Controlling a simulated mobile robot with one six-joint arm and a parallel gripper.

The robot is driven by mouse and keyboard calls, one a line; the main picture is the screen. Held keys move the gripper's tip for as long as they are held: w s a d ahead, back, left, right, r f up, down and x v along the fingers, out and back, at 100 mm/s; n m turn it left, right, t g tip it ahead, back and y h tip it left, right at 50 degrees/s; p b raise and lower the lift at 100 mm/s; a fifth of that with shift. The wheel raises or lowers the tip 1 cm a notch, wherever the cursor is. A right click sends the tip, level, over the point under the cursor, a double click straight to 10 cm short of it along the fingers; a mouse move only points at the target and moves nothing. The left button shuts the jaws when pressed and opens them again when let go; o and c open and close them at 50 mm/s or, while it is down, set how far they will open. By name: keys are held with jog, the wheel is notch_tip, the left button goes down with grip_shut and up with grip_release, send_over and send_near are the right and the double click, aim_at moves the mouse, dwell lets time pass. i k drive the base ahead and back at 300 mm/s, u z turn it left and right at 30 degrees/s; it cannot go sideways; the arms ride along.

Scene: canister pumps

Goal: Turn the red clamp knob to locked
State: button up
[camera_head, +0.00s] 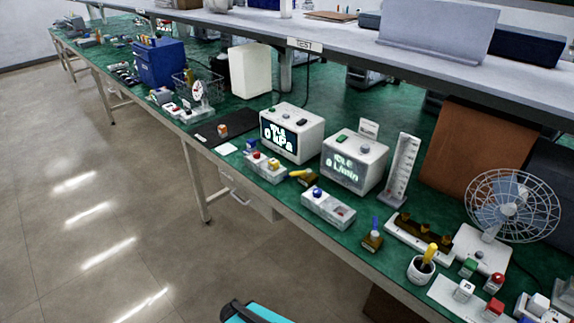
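Several small red parts show on the green bench, and I cannot tell which is the red clamp knob. My gripper is not in view.
Two white display units stand mid-bench, one showing "kPa" (291,131), the other "L/min" (354,162). A wire-caged fan (512,205) and a cup with a yellow handle (420,270) stand at right. A raised shelf (340,45) runs behind. The floor (90,220) at left is clear.

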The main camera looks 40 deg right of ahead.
aim_at(256, 154)
jog(key=z, duration=0.9)
jog(key=k, duration=0.95)
jog(key=i, duration=0.9)
jog(key=z, duration=0.05)
